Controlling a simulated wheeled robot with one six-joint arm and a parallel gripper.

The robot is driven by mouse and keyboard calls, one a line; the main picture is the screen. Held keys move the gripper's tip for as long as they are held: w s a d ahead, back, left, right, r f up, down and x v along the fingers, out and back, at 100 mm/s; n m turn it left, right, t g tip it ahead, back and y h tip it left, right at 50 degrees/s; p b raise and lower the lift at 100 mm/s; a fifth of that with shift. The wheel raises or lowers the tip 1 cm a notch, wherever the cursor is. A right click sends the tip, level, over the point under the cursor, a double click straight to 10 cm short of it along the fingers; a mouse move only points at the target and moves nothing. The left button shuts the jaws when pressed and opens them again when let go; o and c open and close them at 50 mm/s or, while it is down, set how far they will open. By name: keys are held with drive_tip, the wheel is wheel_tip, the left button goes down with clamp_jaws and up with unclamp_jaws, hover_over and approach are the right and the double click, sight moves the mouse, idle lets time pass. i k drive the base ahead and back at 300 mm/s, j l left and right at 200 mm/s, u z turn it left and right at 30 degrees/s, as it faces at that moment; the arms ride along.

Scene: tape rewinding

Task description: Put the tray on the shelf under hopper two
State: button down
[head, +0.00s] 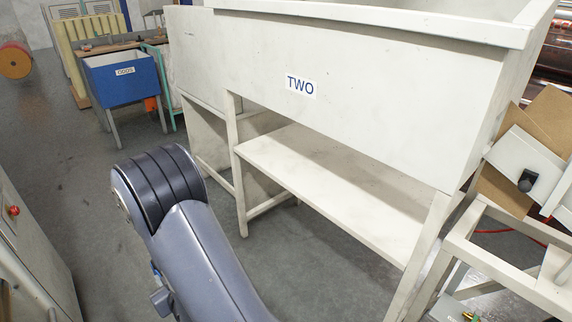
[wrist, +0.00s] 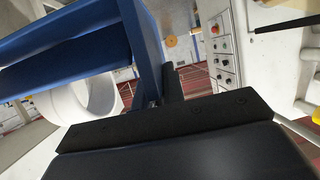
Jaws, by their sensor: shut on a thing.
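Hopper two (head: 360,95) is a large off-white bin labelled TWO, in the middle and right of the head view. Its shelf (head: 330,180) is a pale flat board under the hopper, and the part I see is bare. In the wrist view my gripper (wrist: 168,82) is black and shut on a blue thing, which looks like the tray (wrist: 146,45). Only part of the tray shows, at the upper left. A white ring-shaped piece (wrist: 62,104) shows beside its blue parts; I cannot tell if it lies inside. The gripper and tray do not show in the head view.
Off-white legs (head: 238,165) frame the shelf's front. Another pale hopper (head: 190,60) stands to the left. A blue bin (head: 122,82) on legs is farther back. A pale frame (head: 505,275) stands at right. A cabinet (head: 25,250) is at left. Grey floor between is clear.

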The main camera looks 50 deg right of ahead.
sight(372, 218)
drive_tip(key=i, duration=0.65)
drive_tip(key=i+z, duration=0.2)
drive_tip(key=z, duration=0.15)
drive_tip(key=i+j+z, duration=0.2)
drive_tip(key=z, duration=0.15)
drive_tip(key=i+j+z, duration=0.15)
drive_tip(key=z, duration=0.2)
drive_tip(key=i+j+z, duration=0.1)
drive_tip(key=z, duration=0.35)
drive_tip(key=i+j+z, duration=0.1)
drive_tip(key=z, duration=0.35)
drive_tip(key=j+z, duration=0.25)
drive_tip(key=z, duration=0.15)
drive_tip(key=i+j+z, duration=0.15)
drive_tip(key=j+z, duration=0.2)
drive_tip(key=z, duration=0.15)
drive_tip(key=i+j+z, duration=0.1)
drive_tip(key=j+z, duration=0.35)
drive_tip(key=i+j, duration=0.2)
drive_tip(key=i, duration=0.15)
drive_tip(key=i+j, duration=0.2)
drive_tip(key=i+z, duration=0.05)
drive_tip(key=i, duration=0.1)
